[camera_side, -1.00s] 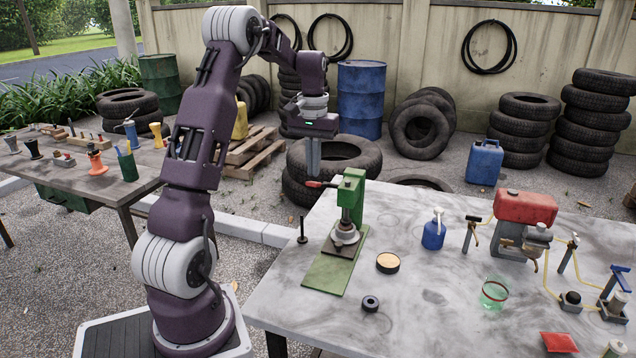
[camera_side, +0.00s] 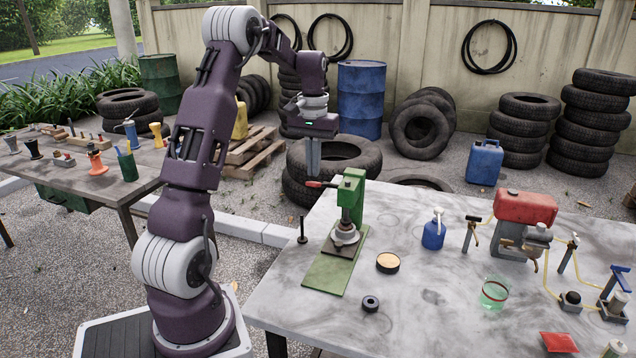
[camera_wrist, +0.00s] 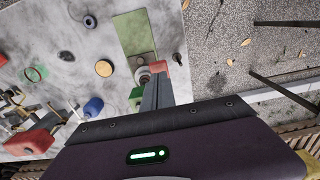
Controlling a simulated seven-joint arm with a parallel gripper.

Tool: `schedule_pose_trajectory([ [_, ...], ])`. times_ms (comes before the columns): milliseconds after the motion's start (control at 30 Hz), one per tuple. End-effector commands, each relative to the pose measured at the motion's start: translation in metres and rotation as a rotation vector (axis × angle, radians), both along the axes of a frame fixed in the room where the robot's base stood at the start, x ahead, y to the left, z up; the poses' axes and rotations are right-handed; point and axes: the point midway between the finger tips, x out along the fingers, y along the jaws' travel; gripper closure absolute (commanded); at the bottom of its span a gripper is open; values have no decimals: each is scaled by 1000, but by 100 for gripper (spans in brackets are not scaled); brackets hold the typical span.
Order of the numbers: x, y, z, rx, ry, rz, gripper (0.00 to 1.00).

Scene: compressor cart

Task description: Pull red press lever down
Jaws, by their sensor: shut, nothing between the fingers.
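The green press (camera_side: 350,203) stands on its green base plate (camera_side: 329,274) near the left edge of the marble-topped table. Its red lever (camera_side: 316,184) sticks out to the left from the press head. My gripper (camera_side: 313,175) points down with its fingers shut, tips right at the lever, seemingly just above or touching it; contact cannot be told. In the wrist view my gripper (camera_wrist: 152,105) hides part of the press, and a red part (camera_wrist: 153,66), apparently the lever grip, shows beside the fingertips.
A dark peg (camera_side: 302,232), a tan round tin (camera_side: 388,262) and a black ring (camera_side: 371,304) are near the press. A blue oil can (camera_side: 433,232) and a red compressor (camera_side: 525,208) stand further right. The space left of the table is free.

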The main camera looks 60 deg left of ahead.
Motion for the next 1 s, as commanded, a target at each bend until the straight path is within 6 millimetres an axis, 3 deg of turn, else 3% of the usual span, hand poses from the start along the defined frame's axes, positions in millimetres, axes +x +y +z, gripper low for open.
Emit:
schedule_pose_trajectory([
  [167, 0, 0, -2, -1, 1, 0, 100],
  [1000, 0, 0, -60, -1, 1, 0, 100],
])
